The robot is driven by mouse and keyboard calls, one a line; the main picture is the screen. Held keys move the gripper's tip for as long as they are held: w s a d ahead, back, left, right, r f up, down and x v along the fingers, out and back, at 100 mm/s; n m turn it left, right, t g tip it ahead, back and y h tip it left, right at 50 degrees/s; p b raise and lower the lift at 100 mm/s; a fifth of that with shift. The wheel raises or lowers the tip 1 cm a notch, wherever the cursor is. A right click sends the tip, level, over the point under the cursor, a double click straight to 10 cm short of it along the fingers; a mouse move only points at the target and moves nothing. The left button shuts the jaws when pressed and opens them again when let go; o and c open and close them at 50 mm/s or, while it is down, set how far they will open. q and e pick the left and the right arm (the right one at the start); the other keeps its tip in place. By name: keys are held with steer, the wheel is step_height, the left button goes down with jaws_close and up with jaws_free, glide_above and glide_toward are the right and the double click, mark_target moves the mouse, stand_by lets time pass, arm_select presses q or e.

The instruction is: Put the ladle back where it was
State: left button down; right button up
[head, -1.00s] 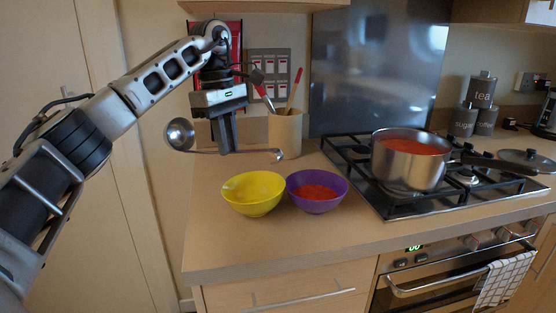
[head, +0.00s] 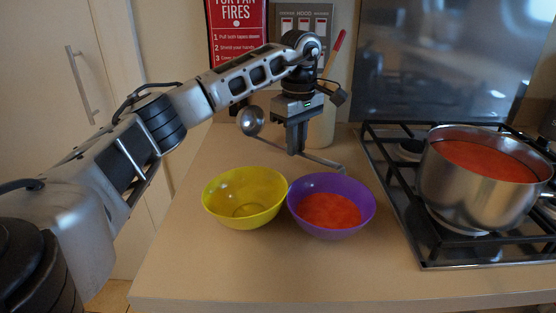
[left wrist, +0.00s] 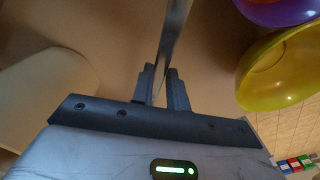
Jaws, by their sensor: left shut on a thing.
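My left gripper (head: 296,151) points down above the back of the counter, shut on the handle of the metal ladle. The ladle's round bowl (head: 252,121) hangs out to the left and its handle (head: 325,161) runs to the right, sloping slightly down to a hooked end. In the left wrist view the handle (left wrist: 174,35) passes between the fingertips (left wrist: 163,82). The beige utensil holder (head: 322,128) stands just behind the gripper, partly hidden by it, with a red-handled utensil (head: 335,48) sticking up. My right gripper is out of view.
A yellow bowl (head: 240,204) and a purple bowl (head: 310,183) with red contents stand side by side in front of the gripper. A steel pot (head: 465,188) of red soup sits on the hob (head: 388,170) at right. The front counter (head: 230,265) is clear.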

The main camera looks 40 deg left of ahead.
arm_select(q)
step_height(320, 180, down, 3)
steer(key=shift+a+r, duration=0.1)
steer(key=s+a, duration=0.1)
steer(key=s+a+f, duration=0.1)
steer(key=a, duration=0.1)
steer(key=shift+s+p, duration=0.3)
steer(key=shift+p, duration=0.05)
steer(key=shift+w+f, duration=0.1)
steer(key=shift+f, duration=0.05)
steer(key=c, duration=1.4)
jaws_free()
step_height(320, 180, up, 12)
steer(key=shift+d+p, duration=0.1)
steer(key=shift+p, duration=0.35)
